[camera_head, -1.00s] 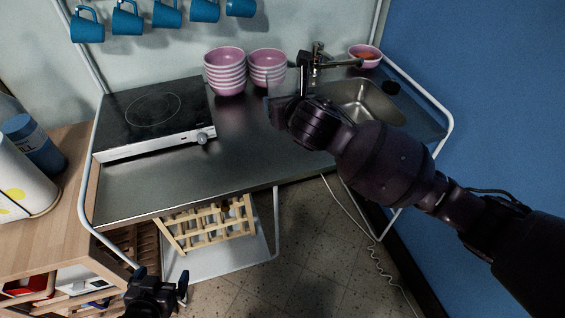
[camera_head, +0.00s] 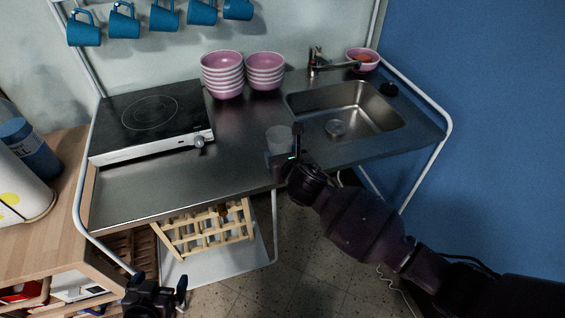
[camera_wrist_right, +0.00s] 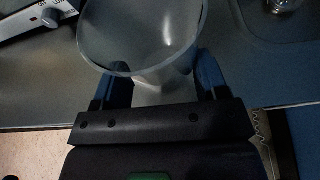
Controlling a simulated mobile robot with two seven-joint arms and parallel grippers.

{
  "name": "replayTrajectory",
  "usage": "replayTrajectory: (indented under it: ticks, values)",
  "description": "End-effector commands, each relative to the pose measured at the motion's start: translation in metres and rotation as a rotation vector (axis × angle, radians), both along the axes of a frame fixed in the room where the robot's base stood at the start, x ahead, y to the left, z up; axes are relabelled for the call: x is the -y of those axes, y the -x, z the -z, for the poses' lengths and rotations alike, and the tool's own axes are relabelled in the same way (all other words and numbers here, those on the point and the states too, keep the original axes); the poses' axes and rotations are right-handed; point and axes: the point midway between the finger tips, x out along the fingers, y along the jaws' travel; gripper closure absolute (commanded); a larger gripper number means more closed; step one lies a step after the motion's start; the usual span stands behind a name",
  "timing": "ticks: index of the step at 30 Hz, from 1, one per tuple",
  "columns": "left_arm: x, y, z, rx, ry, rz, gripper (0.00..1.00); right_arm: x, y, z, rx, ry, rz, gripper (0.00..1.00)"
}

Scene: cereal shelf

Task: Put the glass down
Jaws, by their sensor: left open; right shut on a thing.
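A clear glass (camera_head: 279,139) is at the steel counter (camera_head: 240,160), left of the sink's front corner. My right gripper (camera_head: 286,158) is shut on the glass from the front edge of the counter. In the right wrist view the glass (camera_wrist_right: 142,40) stands between the two fingers (camera_wrist_right: 160,88), its wide rim toward the camera and its narrower lower part between the fingers. Whether its base touches the counter is hidden. My left gripper (camera_head: 160,285) is open and empty, low in front of the wooden shelf, away from the glass.
A hotplate (camera_head: 150,115) stands on the left of the counter. Stacked pink bowls (camera_head: 222,75) stand at the back. The sink (camera_head: 345,110) with its tap (camera_head: 318,62) is to the right. The counter front between hotplate and glass is clear.

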Motion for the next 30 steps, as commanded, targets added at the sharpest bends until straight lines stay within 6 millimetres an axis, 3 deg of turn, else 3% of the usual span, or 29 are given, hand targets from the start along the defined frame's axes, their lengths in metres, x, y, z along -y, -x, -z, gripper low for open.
replayTrajectory:
  ticks: [6, 18, 19, 21, 24, 30]
  values:
    - [0.0, -0.002, 0.003, 0.002, 0.0, 0.0, 0.02, 0.0, 0.0, 0.024, -0.001, -0.002, 0.001, 0.64]
    - [0.0, -0.003, 0.002, 0.006, 0.001, 0.001, 0.02, 0.0, 0.0, 0.027, 0.001, -0.001, 0.0, 0.64]
    - [0.0, -0.003, 0.002, 0.006, 0.0, 0.002, 0.02, 0.0, 0.0, 0.027, 0.0, -0.001, 0.0, 0.31]
    - [0.0, -0.003, 0.002, 0.006, 0.0, 0.002, 0.02, 0.0, 0.0, 0.027, -0.001, -0.002, 0.001, 0.21]
    - [0.0, -0.003, 0.002, 0.006, -0.001, 0.001, 0.02, 0.0, 0.0, 0.027, 0.0, -0.001, 0.0, 0.07]
    - [0.0, -0.003, 0.002, 0.006, -0.001, 0.001, 0.02, 0.0, 0.0, 0.027, 0.0, -0.001, 0.0, 0.07]
